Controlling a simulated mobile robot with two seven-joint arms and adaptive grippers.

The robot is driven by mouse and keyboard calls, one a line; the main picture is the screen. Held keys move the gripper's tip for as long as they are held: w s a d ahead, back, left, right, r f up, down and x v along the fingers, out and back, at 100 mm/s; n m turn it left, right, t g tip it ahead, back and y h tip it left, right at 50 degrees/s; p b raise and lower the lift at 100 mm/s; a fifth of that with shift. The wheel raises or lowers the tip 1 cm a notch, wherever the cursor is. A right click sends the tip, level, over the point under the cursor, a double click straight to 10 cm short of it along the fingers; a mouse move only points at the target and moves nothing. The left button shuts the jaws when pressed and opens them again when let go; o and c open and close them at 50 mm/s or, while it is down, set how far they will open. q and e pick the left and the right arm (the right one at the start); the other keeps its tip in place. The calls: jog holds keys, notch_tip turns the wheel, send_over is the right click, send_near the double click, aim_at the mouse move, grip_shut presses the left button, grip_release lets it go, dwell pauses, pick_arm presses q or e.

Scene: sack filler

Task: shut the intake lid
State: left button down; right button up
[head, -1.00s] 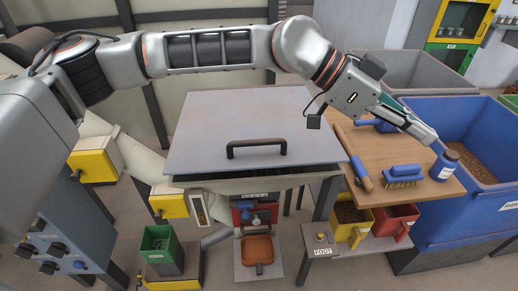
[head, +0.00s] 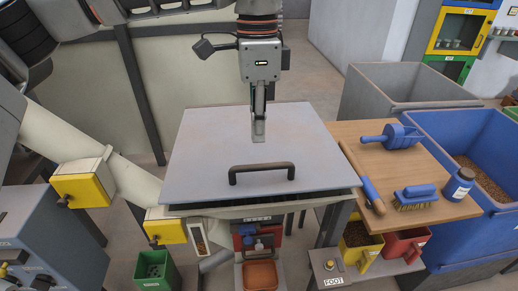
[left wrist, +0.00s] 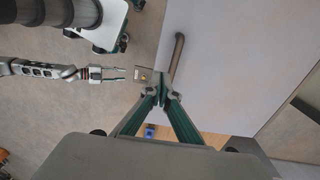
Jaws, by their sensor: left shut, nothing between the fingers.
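The intake lid (head: 215,165) is a flat grey panel with a black bar handle (head: 262,168) near its front edge. It lies nearly level over the intake, with a dark gap under its front edge. The lid (left wrist: 235,60) and handle (left wrist: 177,55) also show in the left wrist view. My left gripper (head: 258,138) is shut and empty, pointing down over the lid behind the handle. I cannot tell whether its tips touch the lid. My right gripper (left wrist: 118,74) shows only in the left wrist view, fingers apart and empty.
A wooden table (head: 395,165) to the right holds a blue scoop (head: 395,136), a brush (head: 415,196) and a bottle (head: 459,185). A blue bin (head: 450,130) stands beyond it. Yellow boxes (head: 82,188) sit at the left. The space above the lid is clear around my gripper.

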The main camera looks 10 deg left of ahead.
pick_arm(q)
send_near(259, 191)
jog(key=f, duration=0.5)
jog(key=shift+s+d+f+p, duration=0.1)
jog(key=shift+s+p, duration=0.3)
jog(key=shift+f, duration=0.65)
